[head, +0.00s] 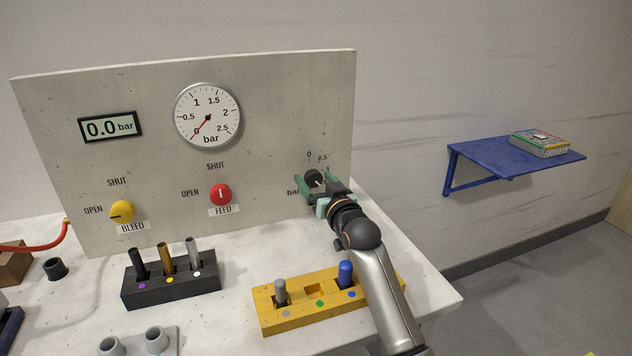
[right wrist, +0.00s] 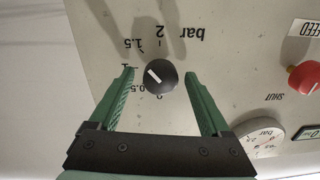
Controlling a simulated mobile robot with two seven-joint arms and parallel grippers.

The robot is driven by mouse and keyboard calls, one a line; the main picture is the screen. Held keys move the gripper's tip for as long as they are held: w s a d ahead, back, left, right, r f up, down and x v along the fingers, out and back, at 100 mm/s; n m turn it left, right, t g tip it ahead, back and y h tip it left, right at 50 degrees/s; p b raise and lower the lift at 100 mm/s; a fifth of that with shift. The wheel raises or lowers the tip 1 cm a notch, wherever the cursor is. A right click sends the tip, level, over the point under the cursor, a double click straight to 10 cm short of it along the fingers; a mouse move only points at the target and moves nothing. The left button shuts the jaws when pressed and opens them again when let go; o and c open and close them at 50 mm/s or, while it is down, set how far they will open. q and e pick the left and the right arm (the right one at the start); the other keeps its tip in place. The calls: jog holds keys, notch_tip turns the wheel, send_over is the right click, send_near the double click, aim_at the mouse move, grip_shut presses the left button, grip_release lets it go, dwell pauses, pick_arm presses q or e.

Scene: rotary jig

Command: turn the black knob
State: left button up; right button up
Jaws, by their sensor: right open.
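The black knob (head: 314,177) sits on the grey panel at the right, with a printed bar scale around it. In the right wrist view the knob (right wrist: 161,76) has a white mark that slants to the upper left, roughly toward the 1; its exact reading is hard to tell. My right gripper (head: 320,184) is at the panel in front of the knob. In the right wrist view its green fingers (right wrist: 160,74) are open, one on each side of the knob, with a visible gap on both sides. My left gripper is not in view.
The panel (head: 270,110) also carries a round gauge (head: 208,116) near 0, a display (head: 110,127) reading 0.0 bar, a yellow BLEED knob (head: 122,211) and a red FEED knob (head: 221,194). A black block (head: 172,293) and a yellow block (head: 300,319) with pegs stand below.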

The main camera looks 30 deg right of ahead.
grip_shut()
dwell(0.8)
